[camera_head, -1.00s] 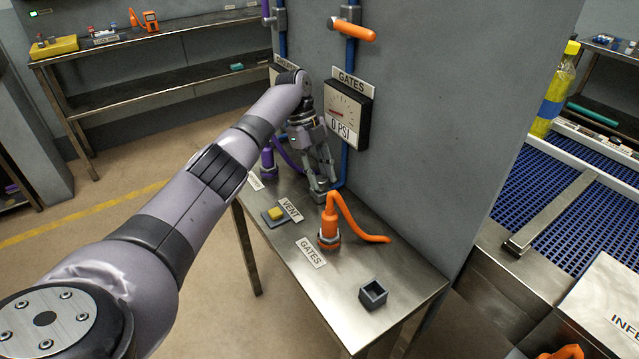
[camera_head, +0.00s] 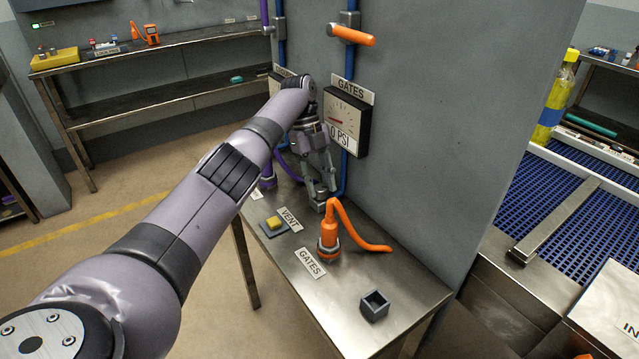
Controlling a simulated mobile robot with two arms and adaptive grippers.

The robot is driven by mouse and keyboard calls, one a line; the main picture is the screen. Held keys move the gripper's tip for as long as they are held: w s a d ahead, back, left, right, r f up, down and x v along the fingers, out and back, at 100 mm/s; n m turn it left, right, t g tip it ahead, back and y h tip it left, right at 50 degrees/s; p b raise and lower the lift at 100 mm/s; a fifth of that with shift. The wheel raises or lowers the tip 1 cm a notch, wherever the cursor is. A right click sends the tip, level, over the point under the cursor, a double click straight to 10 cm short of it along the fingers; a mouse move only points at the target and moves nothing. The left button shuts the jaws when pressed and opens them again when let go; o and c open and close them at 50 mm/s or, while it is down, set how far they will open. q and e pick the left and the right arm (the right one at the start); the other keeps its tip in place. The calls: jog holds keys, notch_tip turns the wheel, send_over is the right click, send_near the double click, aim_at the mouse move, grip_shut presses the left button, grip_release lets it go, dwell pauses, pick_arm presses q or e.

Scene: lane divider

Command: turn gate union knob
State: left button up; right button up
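My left gripper (camera_head: 321,192) points down at the foot of the blue pipe, below the gauge marked GATES (camera_head: 347,124), which reads 0 PSI. My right gripper is not in view.
A yellow button (camera_head: 274,223) with a VENT label is left of the plug. An open grey box (camera_head: 374,305) sits near the table's front. An orange valve handle (camera_head: 352,36) sticks out above the gauge. The grey wall panel bounds the table's back.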

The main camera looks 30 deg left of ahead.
aim_at(320, 186)
pick_arm(q)
jog(key=o, duration=0.3)
jog(key=shift+o, duration=0.2)
notch_tip(320, 186, up, 10)
dwell(0.6)
jog(key=shift+d, duration=0.1)
